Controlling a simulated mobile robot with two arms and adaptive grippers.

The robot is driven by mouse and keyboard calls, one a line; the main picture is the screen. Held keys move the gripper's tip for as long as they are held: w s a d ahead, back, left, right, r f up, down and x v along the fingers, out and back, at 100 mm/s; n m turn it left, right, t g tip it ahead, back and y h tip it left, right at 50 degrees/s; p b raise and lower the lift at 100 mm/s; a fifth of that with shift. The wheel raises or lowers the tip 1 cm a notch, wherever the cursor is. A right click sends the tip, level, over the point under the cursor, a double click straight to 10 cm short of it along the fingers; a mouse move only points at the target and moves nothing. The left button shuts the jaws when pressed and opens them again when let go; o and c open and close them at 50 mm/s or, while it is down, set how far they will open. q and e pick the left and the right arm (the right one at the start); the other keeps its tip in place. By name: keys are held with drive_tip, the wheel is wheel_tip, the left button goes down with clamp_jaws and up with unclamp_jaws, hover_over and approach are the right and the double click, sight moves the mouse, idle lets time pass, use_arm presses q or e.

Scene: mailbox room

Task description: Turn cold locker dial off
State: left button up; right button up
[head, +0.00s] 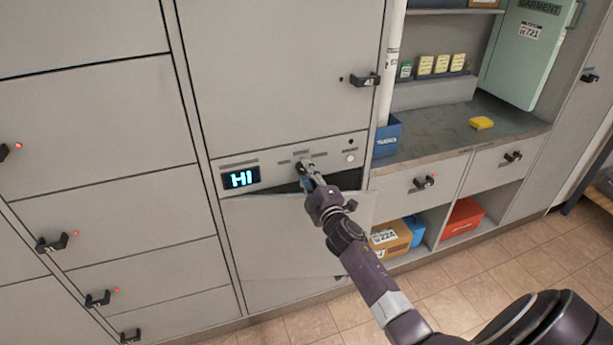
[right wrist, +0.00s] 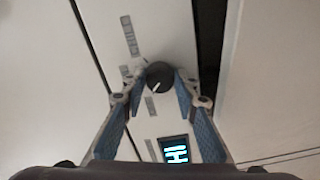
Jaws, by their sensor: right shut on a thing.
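The locker's control panel (head: 230,164) is a pale grey strip between an upper door and a lower door. Its display (head: 241,179) reads "HI" in bright cyan, and it also shows in the right wrist view (right wrist: 176,152). The dial (right wrist: 159,73) is a dark round knob with a white pointer line, seen in the right wrist view; in the head view my gripper mostly hides it. My right gripper (head: 306,168) reaches the middle of the panel and is shut on the dial, one blue-padded finger on each side. My left gripper is not in view.
A dark gap (head: 289,188) lies under the panel, above the lower door (head: 275,235). The upper door's handle (head: 365,80) sticks out above right. A counter (head: 440,130) with a blue bin (head: 387,138) and drawers stands to the right. Small locker handles stick out at left.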

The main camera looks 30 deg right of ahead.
drive_tip(key=shift+n, duration=1.4)
drive_tip(key=o, duration=1.2)
drive_tip(key=shift+c, duration=0.2)
drive_tip(key=v, duration=1.2)
drive_tip(key=shift+f, duration=0.1)
